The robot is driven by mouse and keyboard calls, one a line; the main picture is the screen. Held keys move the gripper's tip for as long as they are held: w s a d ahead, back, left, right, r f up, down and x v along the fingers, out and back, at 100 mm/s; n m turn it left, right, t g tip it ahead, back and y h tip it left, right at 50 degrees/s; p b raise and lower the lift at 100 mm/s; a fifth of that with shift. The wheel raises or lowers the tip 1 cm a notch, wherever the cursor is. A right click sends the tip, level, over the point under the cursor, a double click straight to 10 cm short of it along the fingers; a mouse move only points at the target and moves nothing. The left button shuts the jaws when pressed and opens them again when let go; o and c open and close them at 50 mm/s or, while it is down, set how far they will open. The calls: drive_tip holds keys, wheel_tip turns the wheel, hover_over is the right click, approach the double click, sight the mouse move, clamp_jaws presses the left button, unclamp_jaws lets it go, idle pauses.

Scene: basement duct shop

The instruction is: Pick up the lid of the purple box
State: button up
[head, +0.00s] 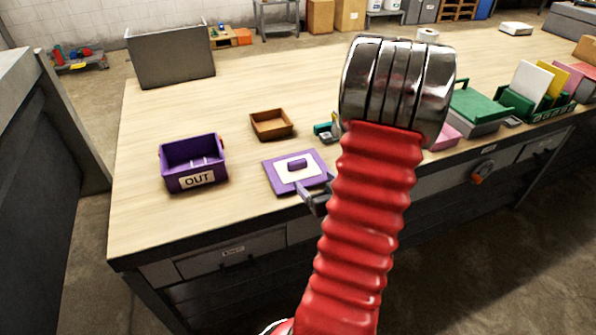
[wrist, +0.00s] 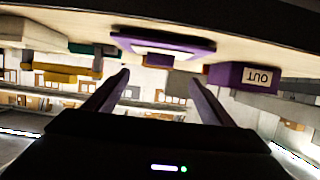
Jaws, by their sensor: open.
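The lid (head: 275,177) is a flat purple square with a white panel and a purple knob (head: 297,164). It lies on the bench near the front edge, right of the purple box (head: 194,163). The box stands open, without its lid, and bears an "OUT" label. My gripper (head: 312,192) is open and empty at the lid's front right corner, partly hidden behind my red arm. The wrist view is upside down; there the lid (wrist: 165,45) is beyond the spread fingers (wrist: 160,75), and the box (wrist: 240,73) is to the right.
A brown wooden tray (head: 271,125) sits behind the lid, with a small teal object (head: 325,130) to its right. A grey panel (head: 172,57) stands at the back left. Green holders (head: 483,103) and folders crowd the right. The bench is clear around the box.

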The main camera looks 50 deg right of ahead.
drive_tip(key=shift+w, duration=0.1)
approach(299, 166)
drive_tip(key=shift+x, duration=2.05)
drive_tip(key=shift+w+d, duration=0.1)
drive_tip(key=shift+x, duration=2.5)
drive_tip(key=shift+c, duration=0.7)
drive_tip(key=c, duration=1.1)
wheel_tip(299, 166, up, 10)
